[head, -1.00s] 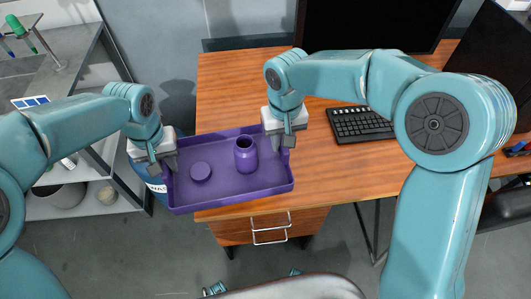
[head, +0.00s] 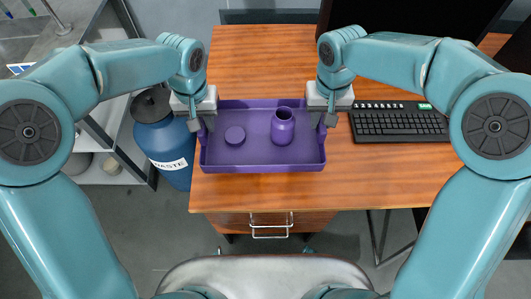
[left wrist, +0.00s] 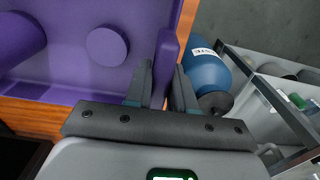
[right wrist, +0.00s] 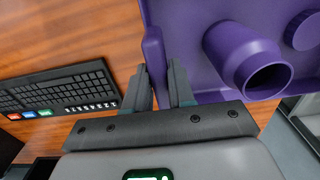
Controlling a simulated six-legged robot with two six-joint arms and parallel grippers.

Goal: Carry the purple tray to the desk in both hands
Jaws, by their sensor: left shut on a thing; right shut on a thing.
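The purple tray (head: 262,165) is over the left part of the wooden desk (head: 400,178) in the head view. A purple jar (head: 282,128) stands upright in it, and a round purple lid (head: 235,135) lies to the jar's left. My left gripper (head: 205,128) is shut on the tray's left wall, which shows between its fingers in the left wrist view (left wrist: 166,75). My right gripper (head: 322,122) is shut on the tray's right wall, seen in the right wrist view (right wrist: 154,65). I cannot tell whether the tray's underside touches the desk.
A black keyboard (head: 400,122) lies on the desk right of the tray, with a dark monitor (head: 410,40) behind. A blue waste drum (head: 163,140) stands left of the desk by a grey shelf (head: 122,160). Desk surface behind the tray is bare.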

